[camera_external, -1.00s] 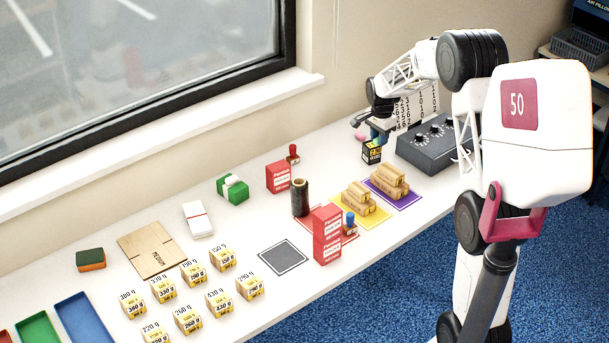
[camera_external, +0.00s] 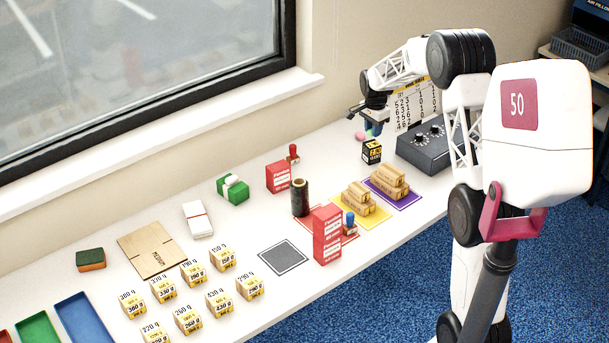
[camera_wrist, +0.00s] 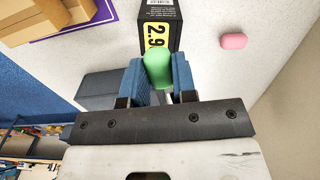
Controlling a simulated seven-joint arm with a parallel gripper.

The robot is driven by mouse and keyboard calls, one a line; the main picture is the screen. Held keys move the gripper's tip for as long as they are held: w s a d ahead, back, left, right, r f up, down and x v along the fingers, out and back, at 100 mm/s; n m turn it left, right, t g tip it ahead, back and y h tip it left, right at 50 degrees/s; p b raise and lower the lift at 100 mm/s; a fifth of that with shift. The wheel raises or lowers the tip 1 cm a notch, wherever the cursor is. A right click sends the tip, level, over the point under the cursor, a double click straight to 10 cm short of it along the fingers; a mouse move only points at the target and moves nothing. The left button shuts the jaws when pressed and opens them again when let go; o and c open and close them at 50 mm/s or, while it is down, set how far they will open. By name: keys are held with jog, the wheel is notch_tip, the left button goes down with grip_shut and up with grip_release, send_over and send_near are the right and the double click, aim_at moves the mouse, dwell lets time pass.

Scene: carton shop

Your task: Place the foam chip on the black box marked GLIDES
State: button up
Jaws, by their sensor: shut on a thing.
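In the external view my gripper (camera_external: 372,130) is at the far end of the table, just above and behind the black box (camera_external: 371,153). The box has a yellow label and small white lettering, too small to read surely. In the wrist view the black box (camera_wrist: 160,14) lies just beyond the chip, its yellow patch partly covered by it. The chip appears apart from the box; contact is hard to judge.
A pink chip (camera_wrist: 233,41) lies on the table near the box. A dark control box (camera_external: 432,148) stands to the right. Stacked tan cartons (camera_external: 389,180) sit on a purple-edged mat nearby. A green box (camera_external: 232,190) with a white piece stands farther left.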

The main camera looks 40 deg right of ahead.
aim_at(372, 144)
jog(key=shift+f, duration=1.7)
jog(key=shift+f, duration=0.15)
jog(key=o, duration=0.9)
notch_tip(372, 144, up, 12)
jog(key=shift+r, duration=0.15)
